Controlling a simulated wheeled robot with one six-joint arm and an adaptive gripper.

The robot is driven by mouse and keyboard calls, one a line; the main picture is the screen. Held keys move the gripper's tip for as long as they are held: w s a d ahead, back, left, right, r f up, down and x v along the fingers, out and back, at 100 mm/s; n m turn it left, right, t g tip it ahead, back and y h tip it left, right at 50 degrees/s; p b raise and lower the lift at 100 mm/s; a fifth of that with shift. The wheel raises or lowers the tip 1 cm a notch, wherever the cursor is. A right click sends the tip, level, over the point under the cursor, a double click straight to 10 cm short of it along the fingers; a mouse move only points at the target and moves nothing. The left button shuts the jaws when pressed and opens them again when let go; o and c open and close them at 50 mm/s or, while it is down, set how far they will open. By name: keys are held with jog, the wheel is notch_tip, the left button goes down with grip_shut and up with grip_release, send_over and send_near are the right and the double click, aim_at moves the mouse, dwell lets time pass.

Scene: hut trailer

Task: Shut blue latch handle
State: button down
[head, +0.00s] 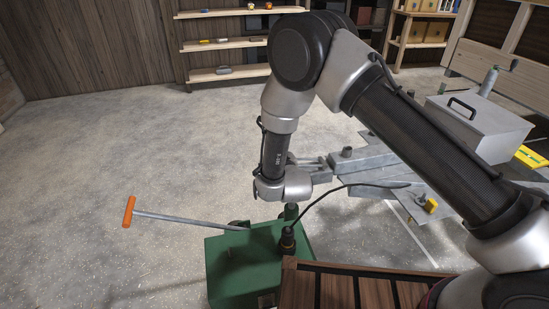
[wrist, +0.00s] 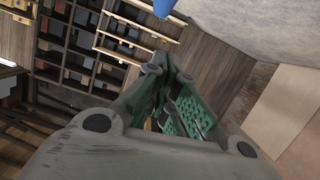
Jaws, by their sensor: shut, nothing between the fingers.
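I make out no blue latch handle in the head view. In the wrist view a small blue piece (wrist: 163,8) shows at the top edge, beside a pale grey surface; it is cut off, and I cannot tell whether it is the latch handle. My gripper (wrist: 163,66) fills the lower middle of the wrist view, with dark grey fingers and green pads. Its fingertips come together with nothing between them, apart from the blue piece in the picture.
A green box (head: 235,270) with a black cable stands at front centre. A rod with an orange handle (head: 129,211) sticks out left. A grey metal frame (head: 375,160) and a lidded metal box (head: 475,125) lie right. Shelves (head: 225,43) line the back wall. Left floor is clear.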

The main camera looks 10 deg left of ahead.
jog(key=v, duration=0.8)
jog(key=shift+a+r, duration=0.1)
